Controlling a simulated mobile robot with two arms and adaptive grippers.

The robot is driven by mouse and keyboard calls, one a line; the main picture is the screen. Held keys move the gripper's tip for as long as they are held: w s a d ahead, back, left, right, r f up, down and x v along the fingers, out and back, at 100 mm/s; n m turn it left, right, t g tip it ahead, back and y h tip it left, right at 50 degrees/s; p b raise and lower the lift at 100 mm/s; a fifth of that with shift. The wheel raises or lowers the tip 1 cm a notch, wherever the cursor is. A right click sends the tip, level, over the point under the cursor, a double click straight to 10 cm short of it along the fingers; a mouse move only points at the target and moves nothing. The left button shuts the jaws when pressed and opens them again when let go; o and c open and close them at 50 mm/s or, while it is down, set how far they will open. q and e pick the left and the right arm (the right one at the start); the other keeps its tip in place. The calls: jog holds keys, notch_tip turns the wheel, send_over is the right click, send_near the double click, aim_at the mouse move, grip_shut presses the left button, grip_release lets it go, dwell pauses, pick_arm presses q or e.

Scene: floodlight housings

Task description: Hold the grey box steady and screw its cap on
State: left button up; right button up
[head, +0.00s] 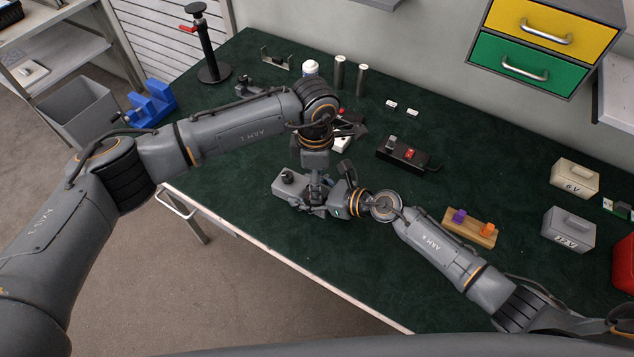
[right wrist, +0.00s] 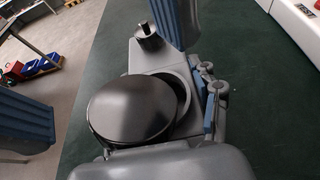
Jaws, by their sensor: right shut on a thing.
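The grey box (head: 290,188) lies near the front edge of the green table; a short dark post stands at its left end. In the right wrist view the box (right wrist: 162,60) shows a round rimmed opening, and the dark round cap (right wrist: 130,108) overlaps it, off-centre; whether it touches the rim I cannot tell. My right gripper (head: 325,203) comes from the right and is shut on the box. My left gripper (head: 317,187) points down above the box. Its blue ridged pads (right wrist: 100,80) are spread, apart from the cap. The cap is hidden in the head view.
A black switch box (head: 390,160) lies behind, and a wooden block with purple and orange pieces (head: 484,240) lies right. A blue vise (head: 152,103) is at the left edge. The front strip of table is clear.

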pick_arm(q)
jog(key=c, duration=1.1)
jog(key=shift+f, duration=0.25)
jog(key=shift+f, duration=0.8)
pick_arm(e)
jog(key=shift+r, duration=0.1)
pick_arm(q)
jog(key=shift+r, duration=2.05)
pick_arm(e)
jog(key=o, duration=1.8)
jog(key=shift+c, duration=0.2)
